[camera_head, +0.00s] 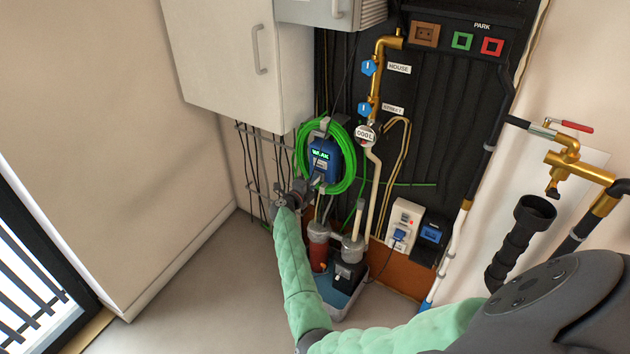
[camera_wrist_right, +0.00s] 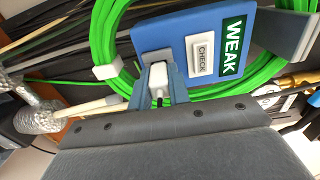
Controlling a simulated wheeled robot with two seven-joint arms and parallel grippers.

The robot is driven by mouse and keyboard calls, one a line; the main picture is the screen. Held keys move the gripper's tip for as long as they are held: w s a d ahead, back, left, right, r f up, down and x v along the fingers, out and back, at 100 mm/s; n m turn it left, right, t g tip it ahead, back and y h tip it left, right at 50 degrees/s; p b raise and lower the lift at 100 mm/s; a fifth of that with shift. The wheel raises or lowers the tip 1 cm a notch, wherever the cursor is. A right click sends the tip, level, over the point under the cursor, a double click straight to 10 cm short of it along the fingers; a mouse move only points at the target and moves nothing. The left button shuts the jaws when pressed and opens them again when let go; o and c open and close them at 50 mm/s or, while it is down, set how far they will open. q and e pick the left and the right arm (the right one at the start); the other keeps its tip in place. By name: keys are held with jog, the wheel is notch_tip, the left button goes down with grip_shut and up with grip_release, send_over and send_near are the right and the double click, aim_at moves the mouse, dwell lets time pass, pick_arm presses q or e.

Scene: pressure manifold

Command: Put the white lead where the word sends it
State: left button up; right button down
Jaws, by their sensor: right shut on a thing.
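The blue device (camera_head: 323,152) hangs in front of the coiled green hose; its display reads WEAK. In the right wrist view the device (camera_wrist_right: 160,35) has a CHECK button (camera_wrist_right: 202,55) beside the word WEAK. My right gripper (camera_wrist_right: 158,86) is shut on a white plug, the end of the white lead (camera_wrist_right: 159,76), at the device's lower edge. Whether the plug is still seated there cannot be told. In the head view the right gripper (camera_head: 308,188) is just below the device; the lead's run is mostly hidden. My left gripper is not in view.
Brown (camera_head: 425,34), green (camera_head: 462,40) and red (camera_head: 492,47) sockets sit on the black board by the word PARK. The green hose (camera_head: 350,148) loops around the device. A brass pipe (camera_head: 377,85), a dial (camera_head: 365,134) and a white socket box (camera_head: 403,222) stand to the right.

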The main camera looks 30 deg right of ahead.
jog(key=shift+a, duration=0.15)
jog(key=shift+p+v, duration=0.3)
jog(key=shift+v, duration=0.55)
jog(key=shift+p+v, duration=0.5)
jog(key=shift+v, duration=1.45)
jog(key=shift+s, duration=0.1)
